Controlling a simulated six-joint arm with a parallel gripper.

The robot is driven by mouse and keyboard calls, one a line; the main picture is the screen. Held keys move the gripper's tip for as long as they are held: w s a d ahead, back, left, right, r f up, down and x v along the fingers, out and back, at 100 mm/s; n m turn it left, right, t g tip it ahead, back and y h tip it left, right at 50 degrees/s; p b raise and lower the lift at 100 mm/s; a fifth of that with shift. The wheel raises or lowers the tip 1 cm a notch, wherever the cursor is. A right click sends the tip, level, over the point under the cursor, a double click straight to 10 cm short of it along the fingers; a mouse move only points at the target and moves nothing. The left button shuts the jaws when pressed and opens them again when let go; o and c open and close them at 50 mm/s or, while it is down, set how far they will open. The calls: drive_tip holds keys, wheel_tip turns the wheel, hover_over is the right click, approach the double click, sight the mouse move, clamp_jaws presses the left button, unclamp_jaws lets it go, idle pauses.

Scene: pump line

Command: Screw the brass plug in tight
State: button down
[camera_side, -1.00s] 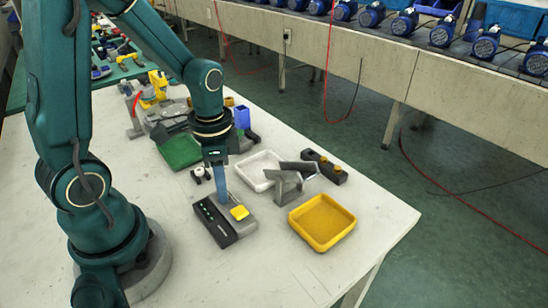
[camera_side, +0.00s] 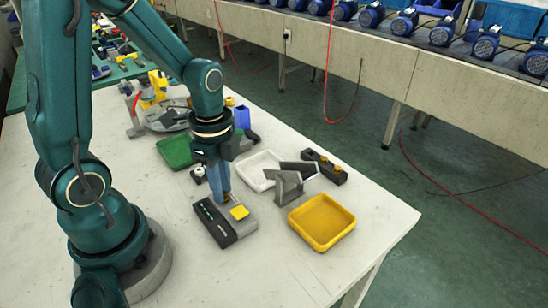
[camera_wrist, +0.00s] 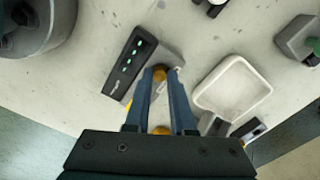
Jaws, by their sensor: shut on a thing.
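My gripper (camera_side: 224,200) points straight down, with its blue fingers at the grey fixture block (camera_side: 245,228). In the wrist view my gripper (camera_wrist: 161,72) is shut on the brass plug (camera_wrist: 160,75), which shows as a small golden piece between the fingertips. The plug sits at the grey block, which also shows in the wrist view (camera_wrist: 172,58). The fingers hide the plug in the side view. How deep it is seated cannot be told. A black panel with green lights (camera_side: 212,222) adjoins the block, and a yellow square (camera_side: 240,212) is on its top.
A white tray (camera_side: 247,166) and a grey angled stand (camera_side: 289,187) are to the right of the gripper. A yellow tray (camera_side: 347,233) is near the table edge. A black rack (camera_side: 325,169) holds brass pieces. A green tray (camera_side: 174,151) is behind. The front table is clear.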

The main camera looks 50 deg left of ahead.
drive_tip(key=m, duration=0.7)
drive_tip(key=m, duration=0.7)
drive_tip(key=c, duration=1)
unclamp_jaws()
drive_tip(key=shift+o, duration=0.2)
